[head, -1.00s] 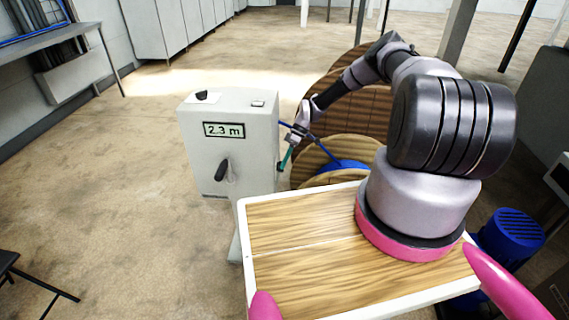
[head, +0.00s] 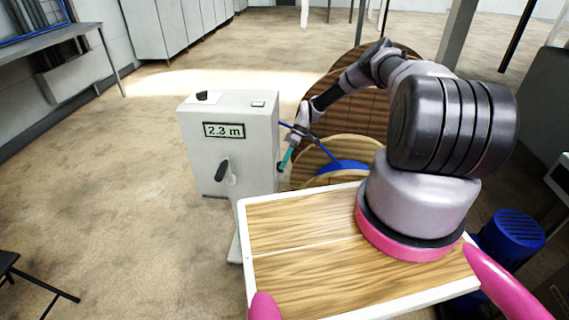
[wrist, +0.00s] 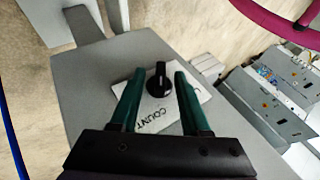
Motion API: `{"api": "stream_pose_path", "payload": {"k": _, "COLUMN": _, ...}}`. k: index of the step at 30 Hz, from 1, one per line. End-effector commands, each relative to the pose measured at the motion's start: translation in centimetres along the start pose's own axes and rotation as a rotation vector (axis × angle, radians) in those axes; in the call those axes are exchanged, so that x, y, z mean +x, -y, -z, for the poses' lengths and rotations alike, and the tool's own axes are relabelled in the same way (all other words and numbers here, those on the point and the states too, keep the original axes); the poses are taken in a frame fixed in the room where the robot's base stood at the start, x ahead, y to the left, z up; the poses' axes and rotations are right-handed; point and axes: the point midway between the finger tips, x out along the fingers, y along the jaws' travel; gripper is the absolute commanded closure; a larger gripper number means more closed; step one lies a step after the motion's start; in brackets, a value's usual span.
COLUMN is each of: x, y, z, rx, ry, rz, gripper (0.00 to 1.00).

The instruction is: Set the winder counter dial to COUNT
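The winder counter dial is a black knob (wrist: 160,82) on a white label plate, seen in the wrist view on a grey panel. The word COUNT (wrist: 150,121) is printed on the plate's lower left; other lettering at the right is mostly hidden behind a finger. A pale mark on the knob points toward the top of the picture. My gripper (wrist: 160,75) is open, its green fingers on either side of the knob with gaps showing. In the head view my gripper (head: 284,163) is at the right side of the grey cabinet (head: 200,140), where the dial is hidden.
The cabinet's display (head: 224,130) reads 2.3 m. A black knob (head: 203,96) and a pale button (head: 258,104) are on its top, and a black handle (head: 222,170) on its front. Wooden reels (head: 340,150) stand close behind my gripper. Floor to the left is open.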

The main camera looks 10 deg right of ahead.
Motion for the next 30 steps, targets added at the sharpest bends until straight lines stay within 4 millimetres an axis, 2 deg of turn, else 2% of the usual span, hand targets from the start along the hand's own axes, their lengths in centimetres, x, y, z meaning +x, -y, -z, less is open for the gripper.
{"api": "stream_pose_path", "payload": {"k": 8, "x": -0.6, "y": 0.0, "z": 0.0, "rx": 0.0, "ry": 0.0, "rz": -0.001, "gripper": 0.54}}
{"api": "stream_pose_path", "payload": {"k": 11, "x": -1.9, "y": 0.0, "z": 0.0, "rx": 0.0, "ry": 0.0, "rz": -0.002, "gripper": 0.54}}
{"api": "stream_pose_path", "payload": {"k": 21, "x": -8.6, "y": 0.0, "z": 0.0, "rx": 0.0, "ry": 0.0, "rz": -0.002, "gripper": 0.54}}
{"api": "stream_pose_path", "payload": {"k": 25, "x": -10.1, "y": -0.1, "z": 0.0, "rx": 0.001, "ry": 0.0, "rz": -0.001, "gripper": 0.54}}
{"api": "stream_pose_path", "payload": {"k": 30, "x": -10.8, "y": 0.0, "z": 0.0, "rx": 0.0, "ry": 0.0, "rz": 0.001, "gripper": 0.54}}
